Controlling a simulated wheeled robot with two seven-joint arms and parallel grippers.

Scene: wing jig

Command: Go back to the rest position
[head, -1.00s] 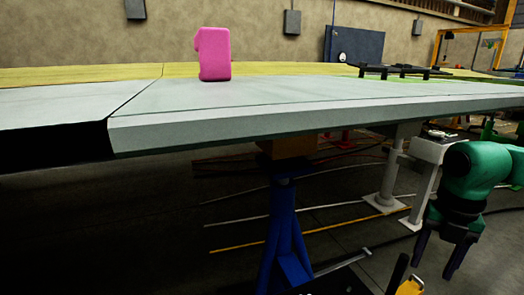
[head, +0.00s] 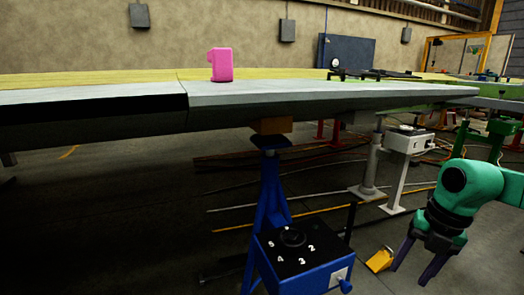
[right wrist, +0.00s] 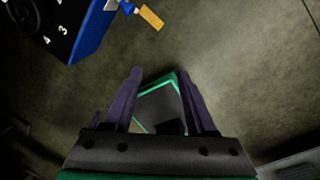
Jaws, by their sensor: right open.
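My right gripper (head: 418,270) hangs at the lower right of the head view, below the level of the wing, with its fingers pointing down. In the right wrist view its two fingers (right wrist: 160,95) are apart. A dark plate with a green edge (right wrist: 160,105) shows between and beyond them; I cannot tell what it is. Nothing is seen held. My left gripper is not in view.
A grey wing panel (head: 330,96) with a pink block (head: 221,66) on it spans the scene. A blue stand (head: 270,195) supports it. A blue box with a numbered dial (head: 300,258) stands left of my right gripper, near a yellow piece (head: 380,260).

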